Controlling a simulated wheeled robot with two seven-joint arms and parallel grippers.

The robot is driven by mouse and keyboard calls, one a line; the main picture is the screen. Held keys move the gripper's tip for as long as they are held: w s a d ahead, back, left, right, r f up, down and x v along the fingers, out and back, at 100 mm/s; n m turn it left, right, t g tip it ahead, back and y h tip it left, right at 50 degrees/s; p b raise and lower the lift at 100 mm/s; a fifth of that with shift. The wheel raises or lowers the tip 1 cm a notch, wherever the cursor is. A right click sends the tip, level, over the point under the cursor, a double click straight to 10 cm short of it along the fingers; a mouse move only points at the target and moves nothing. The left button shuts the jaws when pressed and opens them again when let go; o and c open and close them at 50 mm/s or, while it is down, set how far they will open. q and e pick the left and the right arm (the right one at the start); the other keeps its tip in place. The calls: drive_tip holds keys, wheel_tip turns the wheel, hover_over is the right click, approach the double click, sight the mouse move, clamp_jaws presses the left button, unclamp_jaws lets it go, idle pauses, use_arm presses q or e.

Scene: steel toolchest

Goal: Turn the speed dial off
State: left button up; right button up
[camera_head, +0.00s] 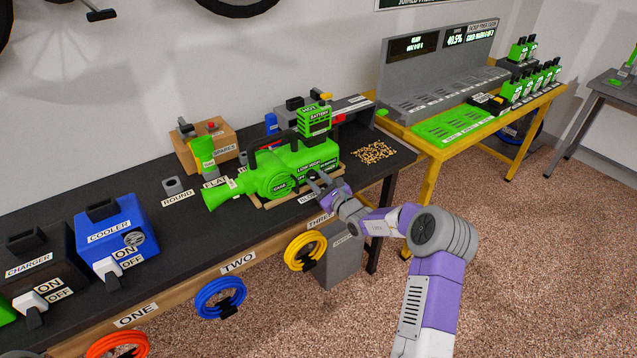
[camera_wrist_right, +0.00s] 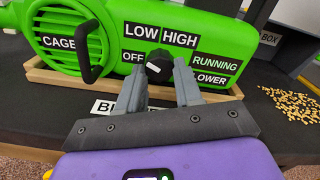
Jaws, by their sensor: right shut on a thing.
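The green blower (camera_head: 300,160) lies in a wooden cradle on the dark bench. Its black round speed dial (camera_wrist_right: 159,66) shows in the right wrist view, with LOW and HIGH labels above it and OFF to its left. A small pale mark shows on the dial's lower left; I cannot tell surely which label it points to. My left gripper is not in view.
A black handle (camera_wrist_right: 92,52) stands out from the blower's cage, left of the fingers. A green battery (camera_head: 314,121) sits on top. Loose pellets (camera_head: 374,152) lie to the right. A blue cooler box (camera_head: 112,235) stands at left. A grey bin (camera_head: 341,259) hangs below the bench edge.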

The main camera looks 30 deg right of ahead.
drive_tip(key=n+b, duration=0.3)
drive_tip(key=n, duration=0.1)
drive_tip(key=shift+n, duration=0.4)
idle(0.4)
drive_tip(key=o, duration=1)
drive_tip(key=shift+o, duration=0.2)
